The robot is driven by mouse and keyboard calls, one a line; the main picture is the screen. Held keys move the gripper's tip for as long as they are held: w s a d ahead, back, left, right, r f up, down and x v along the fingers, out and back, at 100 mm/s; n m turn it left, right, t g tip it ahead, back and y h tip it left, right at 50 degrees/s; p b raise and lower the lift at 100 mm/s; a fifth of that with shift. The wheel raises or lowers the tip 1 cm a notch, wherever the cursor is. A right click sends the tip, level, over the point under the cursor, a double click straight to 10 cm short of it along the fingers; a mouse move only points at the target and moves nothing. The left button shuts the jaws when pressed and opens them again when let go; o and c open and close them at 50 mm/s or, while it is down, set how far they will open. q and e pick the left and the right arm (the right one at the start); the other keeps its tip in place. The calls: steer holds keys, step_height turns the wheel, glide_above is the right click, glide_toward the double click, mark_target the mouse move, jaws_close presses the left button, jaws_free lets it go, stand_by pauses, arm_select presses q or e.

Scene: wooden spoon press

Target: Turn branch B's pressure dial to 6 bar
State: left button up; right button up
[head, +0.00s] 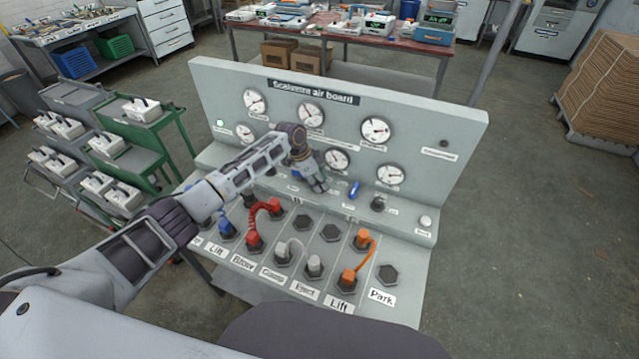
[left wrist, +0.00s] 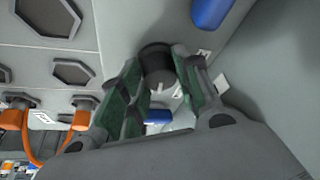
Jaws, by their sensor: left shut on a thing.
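The grey air board (head: 455,120) carries an upper row of round gauges, including a middle gauge (head: 311,115), and a lower row with another middle gauge (head: 337,160). My left gripper (head: 318,186) is at the ledge below that lower middle gauge. In the left wrist view its green-padded fingers (left wrist: 160,88) are shut around a black dial (left wrist: 157,62) with a small pale mark near its edge. The head view hides this dial behind the gripper. I cannot read the dial's label or the gauge values. My right gripper is not in view.
A blue lever (head: 354,189) and another dark dial (head: 378,203) stand right of my gripper. The sloped front panel holds hexagonal sockets, red hose (head: 258,215), orange hose (head: 369,255) and grey plugs. A green trolley (head: 150,128) stands left, boxes (head: 607,85) right.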

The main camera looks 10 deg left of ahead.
arm_select(q)
steer(key=shift+m+b, duration=0.35)
steer(key=shift+m, duration=0.15)
steer(key=shift+m+g, duration=0.3)
steer(key=o, duration=1)
steer(key=shift+v, duration=6)
steer(key=shift+s+f, duration=0.1)
